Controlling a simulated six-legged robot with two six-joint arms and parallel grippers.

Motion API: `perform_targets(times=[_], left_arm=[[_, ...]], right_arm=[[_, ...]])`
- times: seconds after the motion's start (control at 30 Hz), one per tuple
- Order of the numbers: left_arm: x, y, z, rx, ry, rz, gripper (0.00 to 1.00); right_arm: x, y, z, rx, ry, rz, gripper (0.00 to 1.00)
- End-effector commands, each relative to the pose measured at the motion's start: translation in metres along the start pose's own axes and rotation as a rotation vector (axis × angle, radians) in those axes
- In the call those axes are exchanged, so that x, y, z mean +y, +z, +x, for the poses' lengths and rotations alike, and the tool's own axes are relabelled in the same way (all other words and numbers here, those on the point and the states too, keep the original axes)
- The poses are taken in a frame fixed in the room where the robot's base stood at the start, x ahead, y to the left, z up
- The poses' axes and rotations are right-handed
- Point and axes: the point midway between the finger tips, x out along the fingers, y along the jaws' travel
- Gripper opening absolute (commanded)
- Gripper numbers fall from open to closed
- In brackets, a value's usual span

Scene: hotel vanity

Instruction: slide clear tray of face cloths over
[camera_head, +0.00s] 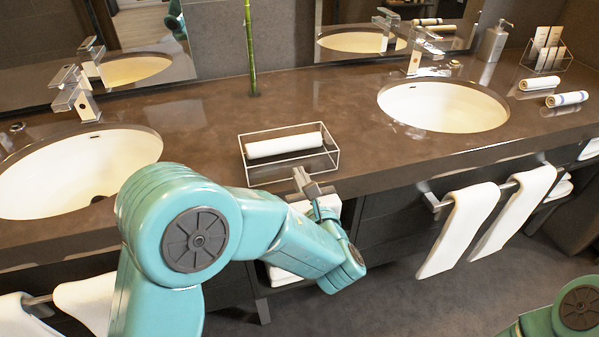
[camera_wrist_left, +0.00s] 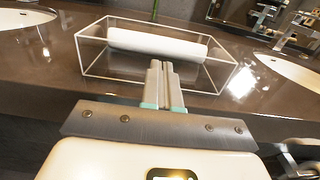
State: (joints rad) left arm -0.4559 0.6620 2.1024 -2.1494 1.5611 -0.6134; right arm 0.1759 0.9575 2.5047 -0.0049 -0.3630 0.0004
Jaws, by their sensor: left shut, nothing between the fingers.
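The clear tray (camera_head: 262,179) stands on the dark brown counter between the two sinks, near the front edge. A rolled white face cloth (camera_head: 284,145) lies in it. My left gripper (camera_head: 303,176) is shut and empty at the tray's front side. In the left wrist view the closed fingers (camera_wrist_left: 160,66) overlap the front wall of the clear tray (camera_wrist_left: 92,76), with the white cloth (camera_wrist_left: 158,45) behind them. I cannot tell whether the fingertips touch the tray. My right gripper is out of view.
The left sink (camera_head: 75,170) and right sink (camera_head: 443,106) flank the tray. A green stalk (camera_head: 250,50) stands behind it. Two rolled towels (camera_head: 567,98), a soap dispenser (camera_head: 494,42) and a clear holder with cards (camera_head: 547,50) are at the right. The counter on both sides of the tray is clear.

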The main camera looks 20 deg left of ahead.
Motion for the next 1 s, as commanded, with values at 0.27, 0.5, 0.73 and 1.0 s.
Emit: perform_targets(times=[0.27,0.5,0.73,1.0], left_arm=[[-0.002,0.0,0.015,0.0,-0.001,0.0,0.0],[-0.002,0.0,0.015,0.0,-0.001,0.0,0.0],[-0.001,-0.002,0.037,0.0,0.004,-0.004,0.0],[-0.002,0.0,0.05,0.0,-0.001,0.0,0.0]], right_arm=[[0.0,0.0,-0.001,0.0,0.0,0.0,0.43],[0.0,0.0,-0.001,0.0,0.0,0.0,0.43],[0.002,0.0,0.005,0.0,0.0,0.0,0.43],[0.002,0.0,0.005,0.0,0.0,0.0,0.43]])
